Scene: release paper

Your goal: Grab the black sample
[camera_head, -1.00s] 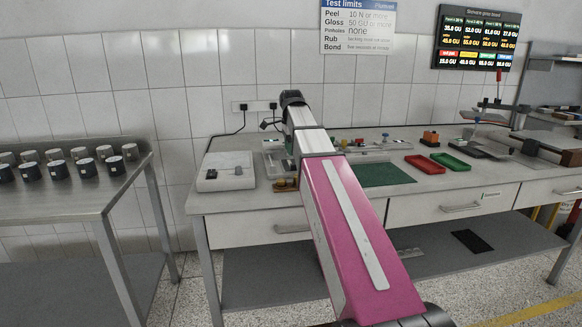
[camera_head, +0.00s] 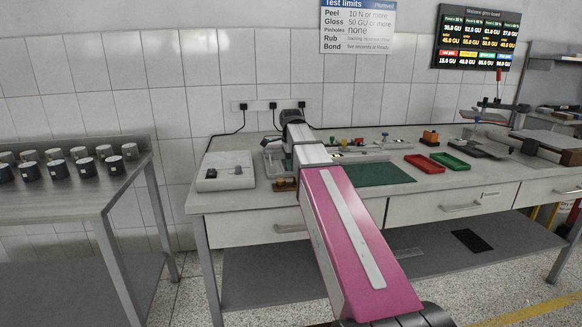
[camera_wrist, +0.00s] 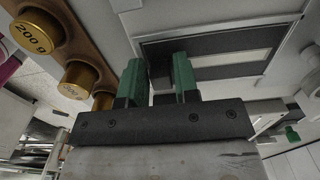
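In the wrist view, my gripper (camera_wrist: 158,62) shows two green fingers standing apart with a gap between them. A dark rectangular panel with a pale strip (camera_wrist: 235,58) lies just beyond the fingertips; it may be the black sample, but I cannot tell for sure. Something dark shows between the fingers, and I cannot make out whether it is part of that panel. I see no clear grip on anything. In the head view, my own arm hides the fingers and the spot they point at on the bench.
Brass weights (camera_wrist: 83,73) sit in a brown holder close left of the fingers. The bench (camera_head: 222,203) also carries a pale box with a dark knob (camera_head: 226,172), a green mat (camera_head: 385,173), a red tray (camera_head: 425,164) and a green tray (camera_head: 449,161). Dark cylinders stand on the left table.

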